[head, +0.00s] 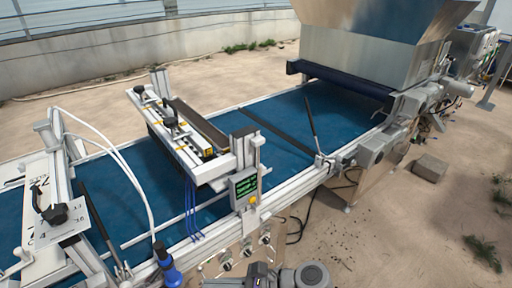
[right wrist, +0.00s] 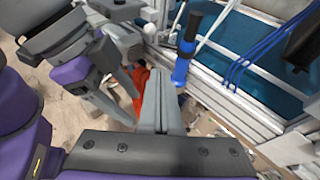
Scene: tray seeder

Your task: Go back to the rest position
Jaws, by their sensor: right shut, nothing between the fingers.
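My right gripper (right wrist: 160,78) shows in the right wrist view, with its grey fingers together and nothing between them. It is beside the side rail of the tray seeder, near a blue-handled part (right wrist: 186,48). Grey parts of my arm show at the bottom edge of the head view. The blue-handled part also shows low in the head view (head: 168,266).
The seeder's blue belt (head: 290,112) runs from lower left to a metal hopper (head: 362,62) at upper right. A small screen box (head: 244,187) and knobs (head: 247,247) are on its near side. A block (head: 430,168) lies on open sandy ground at right.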

